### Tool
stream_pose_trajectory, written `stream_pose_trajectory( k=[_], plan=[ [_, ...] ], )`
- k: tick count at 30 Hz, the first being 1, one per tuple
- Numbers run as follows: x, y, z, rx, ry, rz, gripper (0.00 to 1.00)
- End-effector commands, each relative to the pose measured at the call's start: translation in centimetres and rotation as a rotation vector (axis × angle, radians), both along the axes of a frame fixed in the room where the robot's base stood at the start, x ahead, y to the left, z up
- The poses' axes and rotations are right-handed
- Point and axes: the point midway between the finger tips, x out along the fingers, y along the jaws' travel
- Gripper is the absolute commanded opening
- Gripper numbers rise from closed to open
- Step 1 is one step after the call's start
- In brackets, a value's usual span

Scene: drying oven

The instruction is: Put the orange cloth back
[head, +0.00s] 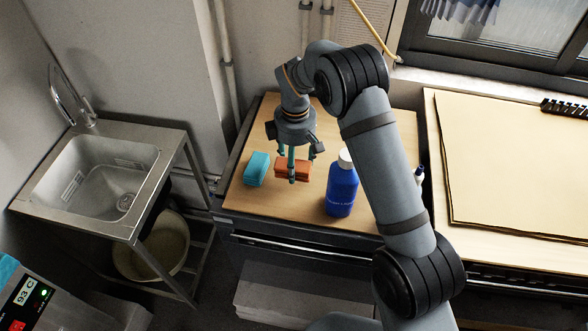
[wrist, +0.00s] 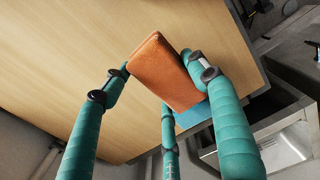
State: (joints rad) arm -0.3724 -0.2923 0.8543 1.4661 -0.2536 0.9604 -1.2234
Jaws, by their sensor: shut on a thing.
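The orange cloth (head: 283,168), a small folded block, is beside the teal cloth (head: 256,169) on the wooden table top. My gripper (head: 292,166) points down from above and is shut on the orange cloth, with its teal fingers around it. In the wrist view the orange cloth (wrist: 165,75) lies between the fingers of my gripper (wrist: 160,80), slightly tilted in the picture. It partly hides the teal cloth (wrist: 192,117). I cannot tell whether the orange cloth touches the table or is just above it.
A blue bottle with a white cap (head: 341,190) stands right of the cloths, close to my arm. A sink (head: 95,180) is at the left, with a basin (head: 160,250) beneath it. A board (head: 510,160) lies on the right counter. The table's back left is clear.

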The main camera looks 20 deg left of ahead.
Motion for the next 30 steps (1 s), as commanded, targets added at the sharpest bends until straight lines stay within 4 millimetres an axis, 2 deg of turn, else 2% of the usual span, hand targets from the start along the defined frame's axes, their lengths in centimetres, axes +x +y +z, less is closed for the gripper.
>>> stream_pose_trajectory(
  k=[2, 11, 24, 25, 30],
  plan=[
    [-0.2, 0.2, -0.3, -0.001, 0.001, -0.001, 0.38],
    [-0.2, 0.2, -3.9, -0.001, 0.002, -0.001, 0.38],
    [-0.1, 0.2, -4.8, 0.001, 0.000, -0.001, 0.38],
    [-0.1, 0.2, -4.6, 0.001, -0.001, -0.001, 0.60],
    [-0.1, 0.2, -4.6, 0.000, 0.000, -0.001, 0.70]
  ],
)
